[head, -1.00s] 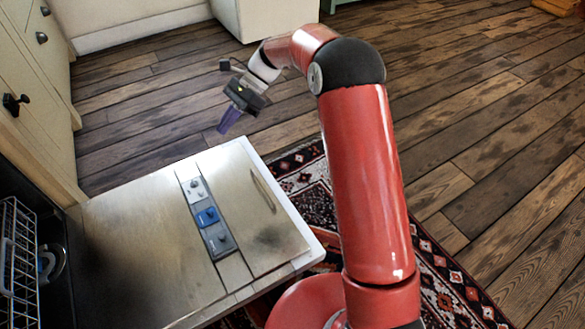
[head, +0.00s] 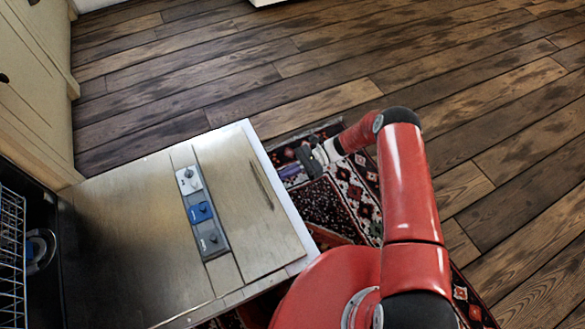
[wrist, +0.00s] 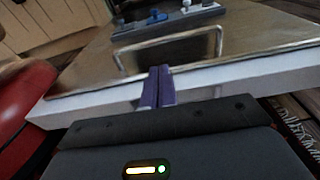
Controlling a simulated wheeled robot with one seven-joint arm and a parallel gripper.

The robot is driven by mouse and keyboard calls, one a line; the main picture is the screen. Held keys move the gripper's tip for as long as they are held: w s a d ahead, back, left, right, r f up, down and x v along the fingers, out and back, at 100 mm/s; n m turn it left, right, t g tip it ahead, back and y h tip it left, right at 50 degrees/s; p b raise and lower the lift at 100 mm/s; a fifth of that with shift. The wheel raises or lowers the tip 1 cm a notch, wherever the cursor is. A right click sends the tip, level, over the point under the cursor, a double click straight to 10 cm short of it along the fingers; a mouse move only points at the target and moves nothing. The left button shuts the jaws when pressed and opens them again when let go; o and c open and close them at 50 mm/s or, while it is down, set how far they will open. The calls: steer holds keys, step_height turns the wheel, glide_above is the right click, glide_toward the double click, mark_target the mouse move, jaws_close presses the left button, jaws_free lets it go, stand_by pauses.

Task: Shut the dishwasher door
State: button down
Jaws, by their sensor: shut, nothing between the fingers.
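The dishwasher door (head: 140,230) is folded down open, lying about level, its inner face up. It has a dispenser panel (head: 203,213) with a blue middle part. In the wrist view the door (wrist: 90,70) fills the upper part, with its white edge (wrist: 235,82) across the picture. My gripper (head: 292,169) is beside the door's outer edge, over the rug. Its purple fingers (wrist: 157,86) are shut and empty, pointing toward the door's edge. I cannot tell whether they touch it.
The dishwasher's rack (head: 12,245) shows inside the opening at the left. Cream cabinets (head: 35,85) stand beyond it. A patterned rug (head: 340,205) lies under my arm. The wooden floor (head: 420,60) beyond is clear.

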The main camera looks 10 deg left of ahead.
mark_target(269, 185)
steer(key=x, duration=0.6)
steer(key=shift+s+a, duration=0.15)
steer(key=shift+s, duration=0.1)
steer(key=shift+f, duration=0.1)
